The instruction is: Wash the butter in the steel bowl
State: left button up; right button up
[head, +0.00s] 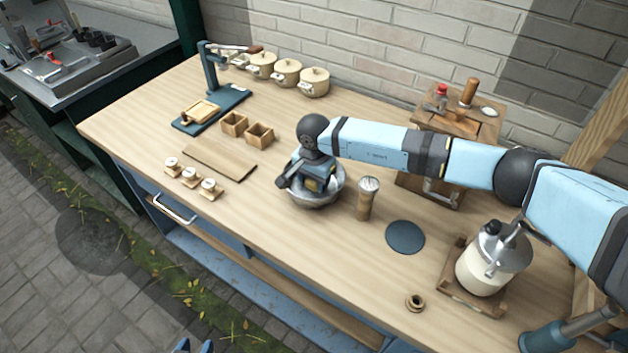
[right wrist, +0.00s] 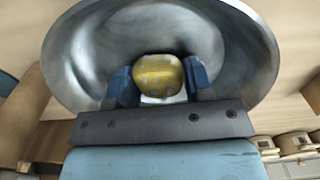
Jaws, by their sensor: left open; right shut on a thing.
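The steel bowl (head: 325,199) stands on the wooden worktop, and its shiny inside fills much of the right wrist view (right wrist: 85,55). My right gripper (head: 318,188) points down into the bowl. In the right wrist view its blue fingers (right wrist: 160,82) are shut on the yellow butter (right wrist: 158,70), a rounded lump with pale, wet-looking specks. The arm and gripper hide the butter in the head view. I cannot tell whether the butter touches the bowl. My left gripper (head: 193,347) is open at the bottom edge of the head view, in front of the worktop and away from the bowl.
A wooden-handled tool (head: 366,198) stands close right of the bowl. A dark round mat (head: 405,237) and a churn jar (head: 494,257) are further right. A wooden board (head: 220,158), small boxes (head: 260,133) and stamps (head: 189,177) lie left. Lidded pots (head: 314,81) line the back.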

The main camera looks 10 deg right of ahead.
dwell(0.3)
jog(key=shift+w+a+b, duration=0.2)
jog(key=shift+w+b, duration=0.05)
jog(key=shift+b, duration=0.25)
jog(key=shift+s+d, duration=0.2)
jog(key=shift+s, duration=0.05)
dwell(0.6)
jog(key=shift+w+a+b, duration=0.2)
jog(key=shift+w+b, duration=0.05)
jog(key=shift+b, duration=0.35)
jog(key=shift+r, duration=0.15)
